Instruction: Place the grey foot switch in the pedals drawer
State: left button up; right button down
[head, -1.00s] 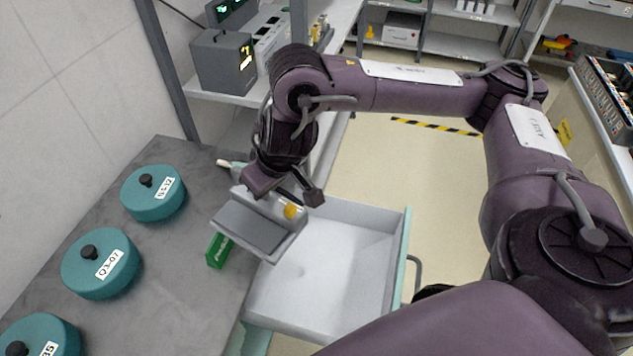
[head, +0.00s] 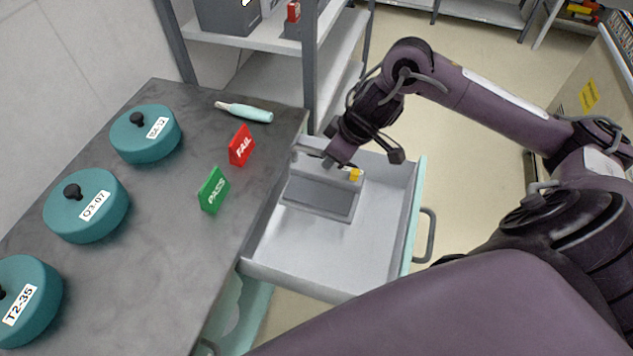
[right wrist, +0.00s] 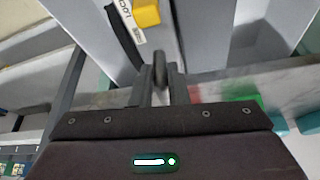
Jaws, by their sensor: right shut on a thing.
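The grey foot switch (head: 320,197) has a flat pedal plate and a yellow button on its raised end. In the head view it is inside the outline of the open drawer (head: 375,245), at its back left part; I cannot tell whether it touches the drawer floor. My right gripper (head: 337,160) is shut on its raised rear part. The right wrist view shows the fingers (right wrist: 160,85) closed at the switch's edge, near the yellow button and a label. The drawer is pulled out, pale inside, with a grey handle on its right. My left gripper is not in view.
The grey worktop (head: 165,260) left of the drawer holds several teal lidded pots, a green PASS block (head: 213,190), a red FAIL block (head: 241,146) and a pale teal tool (head: 245,111). A shelf post (head: 310,70) stands just behind the drawer.

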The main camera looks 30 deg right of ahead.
aim_at(316, 182)
notch_tip(316, 182, down, 12)
jog(key=shift+r+b, duration=0.25)
jog(key=shift+b, duration=0.65)
jog(key=shift+w+a+r, duration=0.2)
jog(key=shift+w+a, duration=0.1)
jog(key=shift+w, duration=0.25)
jog(key=shift+w+a+f, duration=0.35)
jog(key=shift+w, duration=0.25)
jog(key=shift+w+a+f, duration=0.3)
jog(key=shift+w, duration=0.3)
jog(key=shift+f, duration=0.1)
jog(key=c, duration=1.7)
grip_release()
jog(key=shift+f, duration=0.1)
jog(key=shift+c, duration=0.2)
jog(key=o, duration=0.3)
jog(key=shift+o, duration=0.2)
